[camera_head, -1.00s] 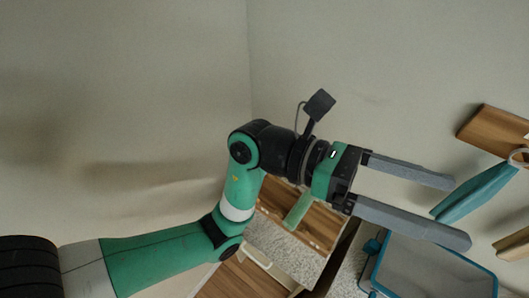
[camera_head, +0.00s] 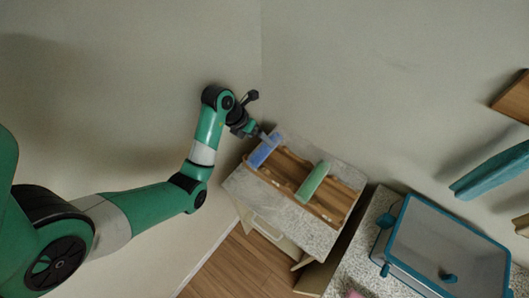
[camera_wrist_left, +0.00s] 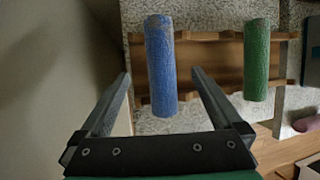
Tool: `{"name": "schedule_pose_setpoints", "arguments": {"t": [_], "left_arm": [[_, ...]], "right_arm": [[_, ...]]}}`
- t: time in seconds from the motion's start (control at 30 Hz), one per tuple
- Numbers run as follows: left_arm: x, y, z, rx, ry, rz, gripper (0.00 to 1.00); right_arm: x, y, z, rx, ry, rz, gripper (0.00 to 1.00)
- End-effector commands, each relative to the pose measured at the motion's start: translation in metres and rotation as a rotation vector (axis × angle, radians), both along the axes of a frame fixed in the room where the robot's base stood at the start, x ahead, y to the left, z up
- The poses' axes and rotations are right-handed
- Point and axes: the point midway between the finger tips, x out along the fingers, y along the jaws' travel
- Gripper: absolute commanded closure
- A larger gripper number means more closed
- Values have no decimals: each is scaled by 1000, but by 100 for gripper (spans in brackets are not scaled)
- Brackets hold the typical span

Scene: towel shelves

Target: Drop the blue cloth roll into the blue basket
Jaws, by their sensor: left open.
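The blue cloth roll (camera_head: 264,150) lies on a wooden rack at the left end of a speckled counter. In the left wrist view the blue roll (camera_wrist_left: 161,65) lies lengthwise between my fingers, with clear space on both sides. My left gripper (camera_head: 268,137) is open at the roll in the head view; its fingers (camera_wrist_left: 161,78) show on either side of the roll in the wrist view and do not grip it. The blue basket (camera_head: 458,222), blue-rimmed with grey sides, stands at the lower right. My right gripper is not in view.
A green roll (camera_head: 313,181) lies on the same wooden rack (camera_head: 335,197), right of the blue one. A teal cloth (camera_head: 490,170) and wooden shelf pieces (camera_head: 512,97) are by the right wall. A dark gap separates the counter from the basket's surface.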

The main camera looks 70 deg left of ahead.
Motion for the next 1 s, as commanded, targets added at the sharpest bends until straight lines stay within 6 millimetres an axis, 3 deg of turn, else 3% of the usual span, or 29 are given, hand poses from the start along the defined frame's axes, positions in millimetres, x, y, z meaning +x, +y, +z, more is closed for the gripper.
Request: {"name": "schedule_pose_setpoints", "arguments": {"t": [0.1, 0.33, 0.6, 0.87, 1.0], "left_arm": [[8, 0, -15, 0, -1, -2, 0], [12, 0, -24, 1, -1, -2, 0], [28, 1, -64, -1, -1, -3, 0], [30, 1, -65, 1, -2, -2, 0], [30, 1, -65, 0, -3, -2, 25]], "right_arm": [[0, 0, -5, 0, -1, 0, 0], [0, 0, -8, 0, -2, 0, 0], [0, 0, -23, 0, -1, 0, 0], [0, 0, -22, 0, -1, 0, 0], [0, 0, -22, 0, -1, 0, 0]]}}
